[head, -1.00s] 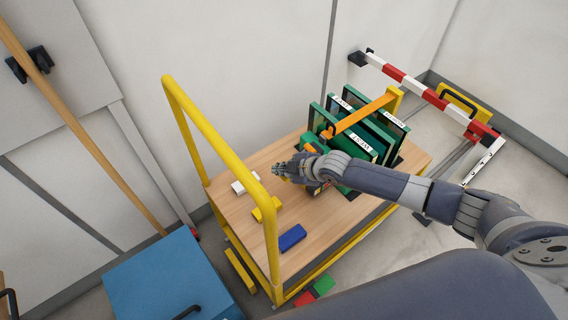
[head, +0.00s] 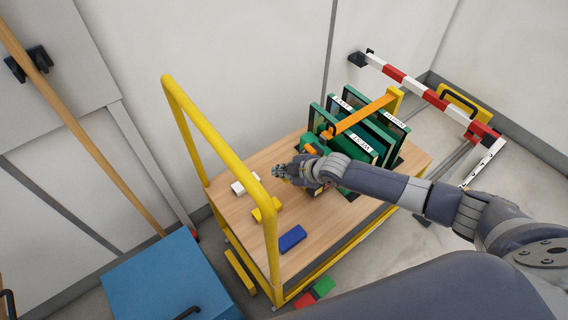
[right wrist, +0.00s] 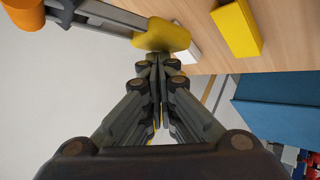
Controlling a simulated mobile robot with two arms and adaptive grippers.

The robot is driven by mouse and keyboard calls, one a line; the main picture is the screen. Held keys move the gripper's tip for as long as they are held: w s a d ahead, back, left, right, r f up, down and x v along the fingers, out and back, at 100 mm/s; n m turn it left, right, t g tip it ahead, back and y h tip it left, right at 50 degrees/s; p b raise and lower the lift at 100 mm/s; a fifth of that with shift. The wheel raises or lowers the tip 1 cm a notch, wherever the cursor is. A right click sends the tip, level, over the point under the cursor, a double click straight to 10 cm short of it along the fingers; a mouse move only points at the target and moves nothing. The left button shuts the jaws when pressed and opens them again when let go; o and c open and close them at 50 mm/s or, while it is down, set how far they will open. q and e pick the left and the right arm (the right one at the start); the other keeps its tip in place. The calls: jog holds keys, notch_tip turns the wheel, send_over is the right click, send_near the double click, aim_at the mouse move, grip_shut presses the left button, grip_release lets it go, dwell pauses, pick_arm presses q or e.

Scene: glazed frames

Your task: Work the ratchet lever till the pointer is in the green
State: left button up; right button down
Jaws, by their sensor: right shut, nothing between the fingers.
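An orange strap (head: 362,115) runs over the glazed green frames (head: 352,139) to a green ratchet body (head: 314,143), partly hidden by my right arm. In the right wrist view a grey lever (right wrist: 110,14) ends in a yellow grip (right wrist: 162,35). My right gripper (head: 277,171) is shut and empty in front of the ratchet. In the wrist view its fingertips (right wrist: 154,58) are right at the yellow grip; I cannot tell whether they touch it. I cannot make out the pointer or the green zone. My left gripper is not in view.
The frames stand on a wooden trolley deck (head: 240,215) with a yellow handle rail (head: 215,140). White (head: 240,187), yellow (head: 266,210) and blue (head: 292,238) blocks lie on it. A blue box (head: 165,280) stands left, a red-white barrier (head: 420,90) behind right.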

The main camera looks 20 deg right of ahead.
notch_tip(320, 180, up, 7)
jog(key=p, duration=0.7)
jog(key=shift+r, duration=0.2)
dwell(0.4)
notch_tip(320, 180, up, 5)
jog(key=p, duration=0.4)
dwell(0.5)
dwell(0.5)
